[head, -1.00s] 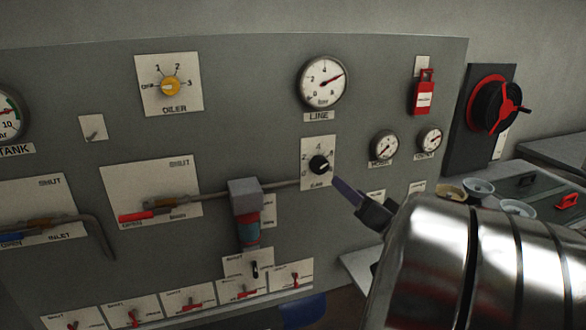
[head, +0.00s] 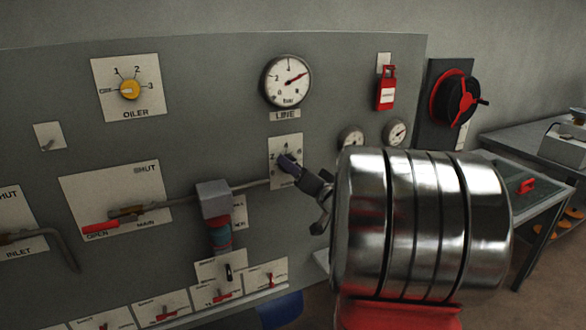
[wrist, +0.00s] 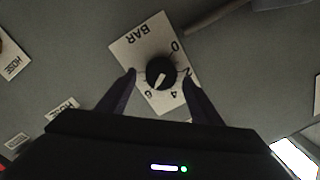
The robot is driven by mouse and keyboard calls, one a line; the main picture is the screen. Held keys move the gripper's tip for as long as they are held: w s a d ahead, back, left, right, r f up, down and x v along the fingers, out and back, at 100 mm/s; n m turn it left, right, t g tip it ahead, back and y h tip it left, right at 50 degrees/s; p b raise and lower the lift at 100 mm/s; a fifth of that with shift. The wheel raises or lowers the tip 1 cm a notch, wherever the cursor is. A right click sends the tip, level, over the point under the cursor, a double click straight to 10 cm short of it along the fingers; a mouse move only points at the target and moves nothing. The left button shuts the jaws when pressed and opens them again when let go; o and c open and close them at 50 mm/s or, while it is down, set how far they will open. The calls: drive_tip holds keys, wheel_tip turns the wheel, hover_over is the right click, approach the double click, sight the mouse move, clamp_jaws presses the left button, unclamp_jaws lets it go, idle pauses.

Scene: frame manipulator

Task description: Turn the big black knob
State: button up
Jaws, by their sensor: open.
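The black knob (wrist: 161,70) sits on a white plate (wrist: 133,52) marked BAR with numbers 0 to 6. In the wrist view its white pointer is on the side towards the 6. My gripper (wrist: 159,76) is open, with one dark finger on each side of the knob and a small visible gap to each. How deep the fingertips reach along the knob is unclear. In the head view my gripper (head: 287,163) is in front of the plate (head: 285,145) and hides most of the knob.
A LINE gauge (head: 288,82) is above the plate. A grey box on a pipe (head: 213,198) juts out at lower left. A yellow OILER knob (head: 130,89) and red-handled main lever (head: 101,228) are farther left. A table (head: 540,190) stands at right.

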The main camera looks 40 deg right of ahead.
drive_tip(key=shift+w, duration=0.55)
drive_tip(key=shift+c, duration=0.7)
drive_tip(key=c, duration=0.9)
